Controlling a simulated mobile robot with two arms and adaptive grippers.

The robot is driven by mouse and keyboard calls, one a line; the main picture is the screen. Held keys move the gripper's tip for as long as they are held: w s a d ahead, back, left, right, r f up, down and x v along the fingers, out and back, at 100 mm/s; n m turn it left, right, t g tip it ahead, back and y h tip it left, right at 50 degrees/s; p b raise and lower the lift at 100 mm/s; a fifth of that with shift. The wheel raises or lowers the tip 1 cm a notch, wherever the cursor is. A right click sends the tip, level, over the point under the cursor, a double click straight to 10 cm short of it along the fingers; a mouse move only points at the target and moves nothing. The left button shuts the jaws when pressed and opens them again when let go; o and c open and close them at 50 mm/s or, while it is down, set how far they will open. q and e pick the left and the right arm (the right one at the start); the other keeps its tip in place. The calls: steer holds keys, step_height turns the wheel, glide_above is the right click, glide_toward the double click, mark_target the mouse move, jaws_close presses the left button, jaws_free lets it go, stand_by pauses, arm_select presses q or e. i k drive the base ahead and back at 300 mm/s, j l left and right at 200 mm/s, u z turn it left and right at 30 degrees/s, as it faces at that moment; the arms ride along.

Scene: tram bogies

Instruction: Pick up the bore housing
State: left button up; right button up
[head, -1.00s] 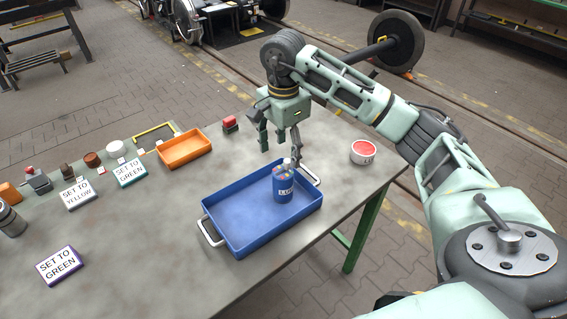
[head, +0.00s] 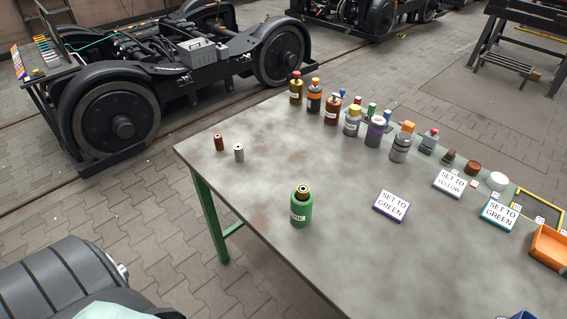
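Two small upright cylinders stand near the left corner of the table: a brown one (head: 219,142) and a silver-grey one (head: 239,152), each with a dark spot on top. I cannot tell for sure which thing is the bore housing; these two look most like it. A green bottle (head: 300,208) with a dark, yellow-ringed top stands nearer the front edge. Neither of my grippers shows in the head view; only a part of my arm is at the lower left.
Several bottles, among them a purple one (head: 376,132), line the table's back edge. Signs such as SET TO GREEN (head: 391,205) and an orange tray (head: 551,246) are at the right. The middle of the grey table (head: 330,160) is clear. A bogie (head: 190,60) stands behind.

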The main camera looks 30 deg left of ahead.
mark_target(300, 211)
steer(key=u, duration=0.85)
